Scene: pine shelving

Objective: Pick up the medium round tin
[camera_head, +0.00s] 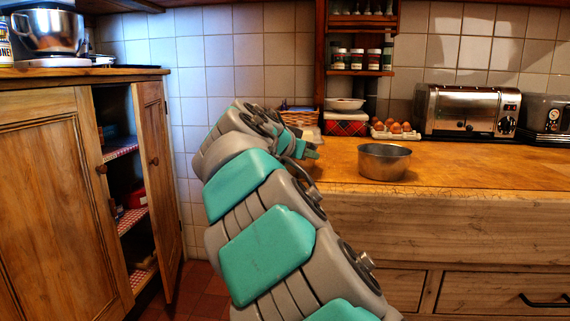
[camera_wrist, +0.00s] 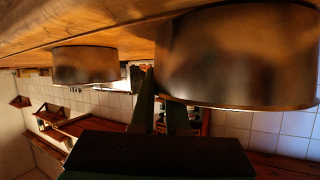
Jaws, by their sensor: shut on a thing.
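A round metal tin (camera_wrist: 240,55) looms close on the right of the wrist view, which is turned upside down with the counter on top. My gripper (camera_wrist: 165,95) is shut at this tin's left edge, a finger to either side of its wall. A second round tin (camera_wrist: 85,65) stands apart to the left in the wrist view. In the head view one open round tin (camera_head: 385,162) stands upright on the wooden counter, right of my gripper (camera_head: 308,152). I cannot make out the held tin there; my arm covers that area. I cannot tell for certain which tin is the medium one.
On the counter (camera_head: 480,178), a toaster (camera_head: 468,111), eggs in a tray (camera_head: 394,130), a red tartan box (camera_head: 346,125) and a wicker basket (camera_head: 298,117) stand along the tiled wall. A spice rack (camera_head: 358,73) hangs above. An open cupboard door (camera_head: 158,180) is at left.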

